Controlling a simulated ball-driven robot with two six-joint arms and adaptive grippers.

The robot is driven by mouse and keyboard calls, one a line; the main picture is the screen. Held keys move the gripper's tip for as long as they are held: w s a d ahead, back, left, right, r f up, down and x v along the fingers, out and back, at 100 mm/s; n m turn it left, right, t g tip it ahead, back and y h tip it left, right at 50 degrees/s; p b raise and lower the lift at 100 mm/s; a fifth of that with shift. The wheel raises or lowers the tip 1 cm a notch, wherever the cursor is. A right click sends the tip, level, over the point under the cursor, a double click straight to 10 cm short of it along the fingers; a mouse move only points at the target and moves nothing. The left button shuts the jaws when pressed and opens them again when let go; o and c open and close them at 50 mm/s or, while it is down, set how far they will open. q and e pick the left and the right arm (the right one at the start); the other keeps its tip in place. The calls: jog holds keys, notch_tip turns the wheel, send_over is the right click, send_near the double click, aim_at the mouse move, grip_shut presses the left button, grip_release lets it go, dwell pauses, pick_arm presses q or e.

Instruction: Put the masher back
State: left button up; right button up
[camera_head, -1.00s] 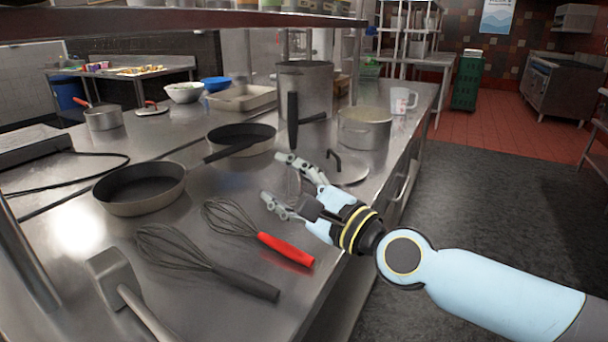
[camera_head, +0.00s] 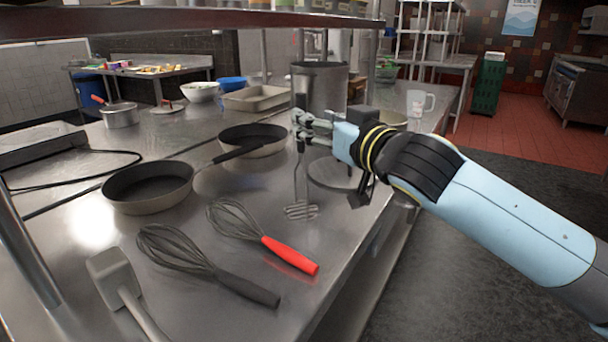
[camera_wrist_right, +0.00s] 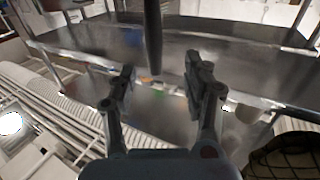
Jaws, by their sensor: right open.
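The masher (camera_head: 300,211) is upright near the middle of the steel counter, with its wavy metal head low and its black handle up. I cannot tell whether its head touches the counter. My right gripper (camera_head: 303,126) is at the handle, its fingers open and spread. In the right wrist view the dark handle (camera_wrist_right: 153,38) shows in the gap between the two fingers (camera_wrist_right: 160,85), clear of both. In the head view the fingers partly cover the handle. My left gripper is not in view.
A red-handled whisk (camera_head: 290,255), a black whisk (camera_head: 205,265) and a mallet-like tool (camera_head: 120,285) lie in front. Two pans (camera_head: 150,188) (camera_head: 252,138) are left of the masher. A tall pot (camera_head: 320,88) stands behind. A shelf (camera_head: 180,22) overhangs the counter.

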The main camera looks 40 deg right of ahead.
aim_at(301, 149)
jog(key=w, duration=0.2)
jog(key=w+p, duration=0.1)
jog(key=w, duration=0.1)
jog(key=w+d, duration=0.1)
jog(key=w, duration=0.1)
jog(key=shift+w+f+p, duration=0.2)
jog(key=shift+p, duration=0.1)
jog(key=shift+w+f, duration=0.1)
jog(key=shift+w, duration=0.3)
jog(key=shift+s, duration=0.1)
jog(key=shift+c, duration=0.2)
grip_shut()
